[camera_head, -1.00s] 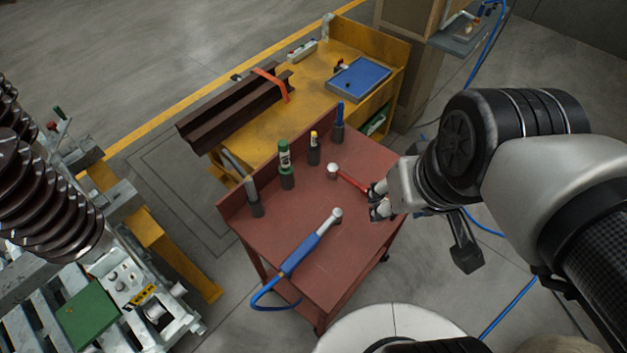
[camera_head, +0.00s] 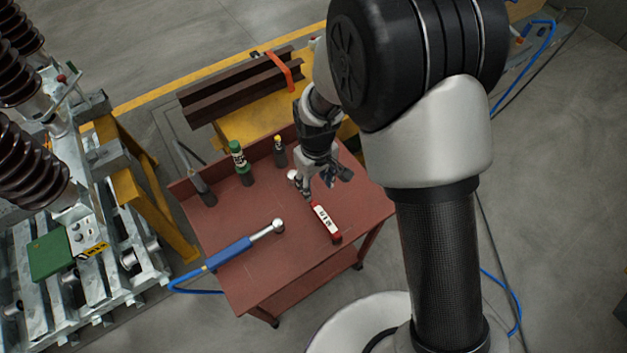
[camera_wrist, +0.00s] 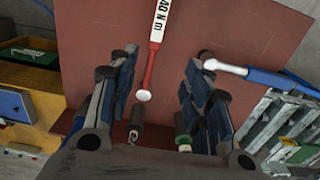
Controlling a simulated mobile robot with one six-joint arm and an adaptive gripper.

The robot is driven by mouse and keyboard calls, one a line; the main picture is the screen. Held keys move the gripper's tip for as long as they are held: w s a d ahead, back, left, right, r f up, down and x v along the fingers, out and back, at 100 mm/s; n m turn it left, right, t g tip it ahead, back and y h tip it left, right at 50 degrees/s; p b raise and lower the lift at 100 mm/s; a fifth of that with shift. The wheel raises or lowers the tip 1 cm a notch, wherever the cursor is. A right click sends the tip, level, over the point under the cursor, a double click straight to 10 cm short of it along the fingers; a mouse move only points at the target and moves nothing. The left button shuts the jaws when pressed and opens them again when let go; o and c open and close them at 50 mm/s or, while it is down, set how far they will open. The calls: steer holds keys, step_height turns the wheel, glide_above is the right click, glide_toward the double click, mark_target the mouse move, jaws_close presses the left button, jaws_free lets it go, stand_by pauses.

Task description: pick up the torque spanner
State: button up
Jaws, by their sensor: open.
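The torque spanner, red with a white label (camera_head: 326,222), lies on the red-brown table top. In the wrist view its label reads "40 N m" on the spanner (camera_wrist: 151,62), and its pale round head lies toward me between the fingers. My gripper (camera_head: 322,180) is open and empty above the table, over the spanner's head end, which it partly hides in the head view. In the wrist view the two fingers of my gripper (camera_wrist: 160,78) stand wide on either side of the spanner. I cannot tell the exact height gap.
A blue-handled tool (camera_head: 232,251) with a round metal head lies on the table (camera_head: 290,262), left of the spanner. A green tool (camera_head: 240,163) and a yellow-topped tool (camera_head: 280,152) stand upright at the back edge. A yellow bench with dark beams (camera_head: 240,85) stands behind.

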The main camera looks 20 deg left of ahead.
mark_target(320, 211)
steer(key=f+b, duration=0.1)
steer(key=f, duration=0.5)
steer(key=f+b, duration=0.1)
steer(key=f, duration=0.5)
steer(key=shift+d, duration=0.2)
steer(key=shift+s+d+f+b, duration=0.15)
steer(key=shift+f+b, duration=0.15)
steer(key=shift+f, duration=0.6)
steer(key=shift+w+d+f+b, duration=0.1)
steer(key=shift+d+f+b, duration=0.15)
steer(key=shift+f, duration=0.6)
steer(key=shift+s+d+f+b, duration=0.1)
steer(key=shift+f+b, duration=0.2)
steer(key=shift+f, duration=0.6)
steer(key=shift+r, duration=0.1)
jaws_close()
